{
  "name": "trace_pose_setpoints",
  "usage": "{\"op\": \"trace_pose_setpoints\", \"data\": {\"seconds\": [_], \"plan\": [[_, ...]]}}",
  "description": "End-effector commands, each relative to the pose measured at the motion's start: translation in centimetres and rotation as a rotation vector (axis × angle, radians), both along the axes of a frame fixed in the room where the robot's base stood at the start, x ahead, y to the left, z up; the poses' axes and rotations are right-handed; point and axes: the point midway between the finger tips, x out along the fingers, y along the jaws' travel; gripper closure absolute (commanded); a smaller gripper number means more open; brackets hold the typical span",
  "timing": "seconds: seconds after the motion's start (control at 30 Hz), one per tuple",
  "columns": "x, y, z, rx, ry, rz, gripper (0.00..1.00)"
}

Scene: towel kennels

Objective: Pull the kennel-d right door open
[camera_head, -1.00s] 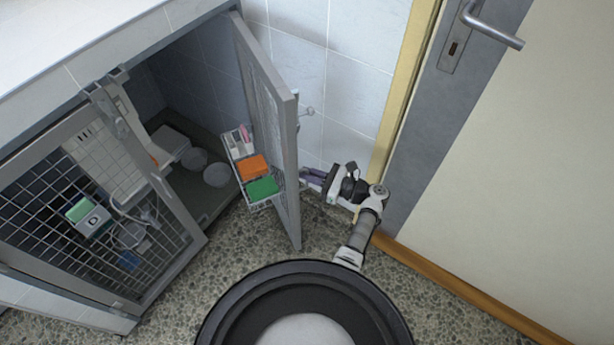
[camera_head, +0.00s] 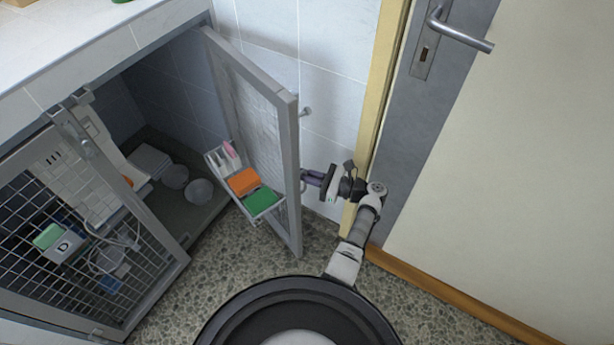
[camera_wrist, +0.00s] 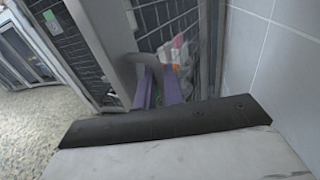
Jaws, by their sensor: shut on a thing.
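The kennel-d right door (camera_head: 252,120) is a grey-framed mesh door standing wide open, swung out towards the tiled wall on the right. A wire basket with orange and green packs (camera_head: 244,182) hangs on its inner side. My gripper (camera_head: 306,177) is at the door's outer side, near its free edge. The left door with the D label (camera_head: 62,247) stands at the left.
Two bowls (camera_head: 199,191) and a white box sit inside the kennel. The tiled wall (camera_head: 335,95) is close behind the open door and my gripper. A room door with a lever handle (camera_head: 462,35) is at the right. The speckled floor in front is clear.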

Motion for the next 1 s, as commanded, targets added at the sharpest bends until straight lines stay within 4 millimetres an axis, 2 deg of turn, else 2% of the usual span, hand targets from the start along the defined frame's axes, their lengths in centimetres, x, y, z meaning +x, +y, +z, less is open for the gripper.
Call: {"op": "trace_pose_setpoints", "data": {"seconds": [0.13, 0.17, 0.2, 0.33, 0.6, 0.73, 0.87, 1.0], "plan": [[0.4, 0.5, 0.4, -0.003, -0.006, 0.006, 1.00], [0.4, 0.5, 0.4, -0.003, -0.006, 0.006, 0.89], [0.4, 0.5, 0.4, -0.003, -0.006, 0.006, 0.84], [0.3, 0.4, 0.3, -0.002, -0.005, 0.005, 0.69], [0.1, 0.1, 0.1, -0.001, -0.002, 0.002, 0.69], [-0.2, -0.7, 0.0, -0.001, -0.002, -0.001, 0.69], [-1.1, -2.7, 0.0, 0.000, -0.003, -0.002, 0.69], [-2.4, -5.8, 0.0, -0.001, -0.004, -0.002, 0.69]]}}
